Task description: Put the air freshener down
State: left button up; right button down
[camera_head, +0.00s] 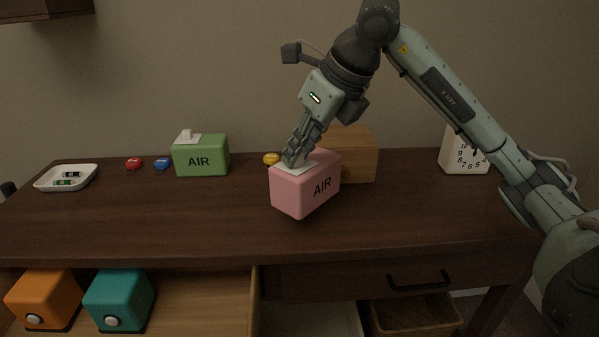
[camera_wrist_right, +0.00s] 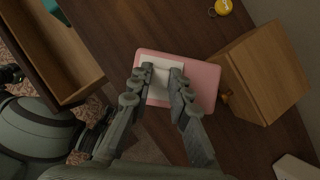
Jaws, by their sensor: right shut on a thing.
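The pink air freshener (camera_head: 305,190), a box marked AIR with a white top piece, is at the middle of the dark desk (camera_head: 150,220). My right gripper (camera_head: 295,160) comes down from above and is shut on its white top piece. The right wrist view shows the pink box (camera_wrist_right: 206,85) below the fingers (camera_wrist_right: 161,72), with the white piece between them. Whether its underside touches the desk or hangs just above it, I cannot tell. A green air freshener (camera_head: 201,157) stands further back on the left. My left gripper is not in view.
A wooden box (camera_head: 360,155) is close behind the pink one; a clock (camera_head: 463,155) stands at the right. A white tray (camera_head: 66,178), red (camera_head: 134,163), blue (camera_head: 162,164) and yellow (camera_head: 271,158) small items lie at the back. An open drawer (camera_head: 200,300) holds orange and teal boxes. The desk's front left is clear.

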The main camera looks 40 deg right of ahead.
aim_at(301, 168)
jog(key=shift+f, duration=2)
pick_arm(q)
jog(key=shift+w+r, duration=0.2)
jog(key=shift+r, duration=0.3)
pick_arm(e)
jog(key=c, duration=1.4)
grip_release()
